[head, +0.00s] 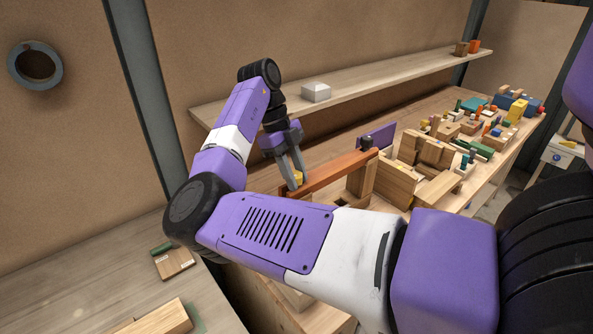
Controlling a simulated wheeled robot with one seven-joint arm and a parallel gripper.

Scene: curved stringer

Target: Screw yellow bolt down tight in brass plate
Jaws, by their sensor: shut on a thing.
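My gripper (293,180) points down over the left end of an orange-brown bar (330,173). Its grey fingers are shut on the yellow bolt (299,177), whose head shows as a small yellow patch between the fingertips. The bolt's shaft is hidden, and I cannot tell how deep it sits. I cannot make out the brass plate; the area under the bolt is small and partly hidden by my gripper and arm.
A wooden block (362,181) stands under the bar's right end, with a dark knob (368,143) on top. A purple panel (377,136) stands behind. Many coloured blocks crowd the bench to the right. A shelf (400,72) with a white box (316,93) runs along the back wall.

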